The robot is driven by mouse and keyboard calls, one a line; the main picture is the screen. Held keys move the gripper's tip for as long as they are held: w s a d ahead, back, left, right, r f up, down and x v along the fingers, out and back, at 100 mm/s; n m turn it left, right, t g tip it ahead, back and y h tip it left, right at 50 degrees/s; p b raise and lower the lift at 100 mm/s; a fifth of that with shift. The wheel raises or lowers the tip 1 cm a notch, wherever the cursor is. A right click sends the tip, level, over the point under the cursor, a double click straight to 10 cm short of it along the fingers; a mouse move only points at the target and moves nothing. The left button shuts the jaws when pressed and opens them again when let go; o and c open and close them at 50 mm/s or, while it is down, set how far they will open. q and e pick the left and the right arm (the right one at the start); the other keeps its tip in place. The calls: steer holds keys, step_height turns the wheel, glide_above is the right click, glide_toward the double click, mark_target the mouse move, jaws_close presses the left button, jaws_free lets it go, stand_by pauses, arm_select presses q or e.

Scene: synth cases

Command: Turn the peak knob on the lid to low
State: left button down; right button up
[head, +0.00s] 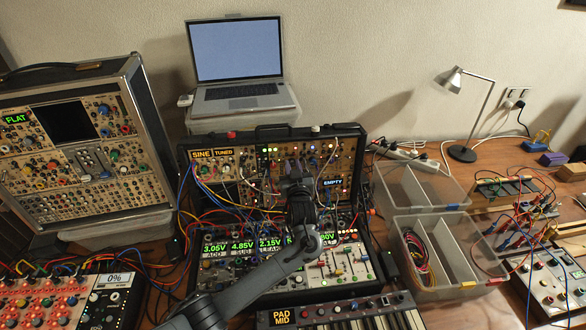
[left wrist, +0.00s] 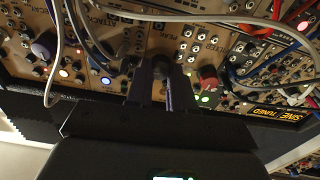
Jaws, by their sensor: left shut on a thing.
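The lid (head: 346,152) of the open synth case stands upright at the middle of the head view, full of tan modules and patch cables. My left gripper (head: 298,186) reaches up to its lower middle and hides the peak knob there. In the left wrist view the two dark fingers of my left gripper (left wrist: 164,84) are shut on the small dark peak knob (left wrist: 163,66), just by the printed word PEAK. The fingers cover most of the knob, so its pointer cannot be made out. My right gripper is not in view.
A red knob (left wrist: 208,77) sits close beside the fingers, and grey cables (left wrist: 57,50) hang nearby. A laptop (head: 238,65) stands behind the lid. Clear bins (head: 440,290) are at the right, a keyboard (head: 350,314) in front, and another synth case (head: 75,140) at the left.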

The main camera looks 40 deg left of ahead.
arm_select(q)
steer(key=n+b, duration=0.1)
steer(key=n, duration=0.1)
steer(key=n+b, duration=0.1)
steer(key=n, duration=0.1)
steer(key=shift+f+n+g, duration=0.2)
steer(key=shift+n+g, duration=0.1)
steer(key=shift+n, duration=0.1)
steer(key=n+b, duration=0.2)
steer(key=n, duration=0.3)
steer(key=shift+g, duration=0.3)
steer(key=n+b, duration=0.1)
steer(key=n, duration=0.1)
steer(key=n+b, duration=0.1)
steer(key=n, duration=0.2)
steer(key=shift+g+y+b, duration=0.3)
steer(key=shift+g+b, duration=0.1)
steer(key=shift+r+n+b, duration=0.15)
steer(key=shift+n+b, duration=0.45)
steer(key=shift+n, duration=1.1)
steer(key=c, duration=1)
jaws_free()
steer(key=shift+r, duration=0.1)
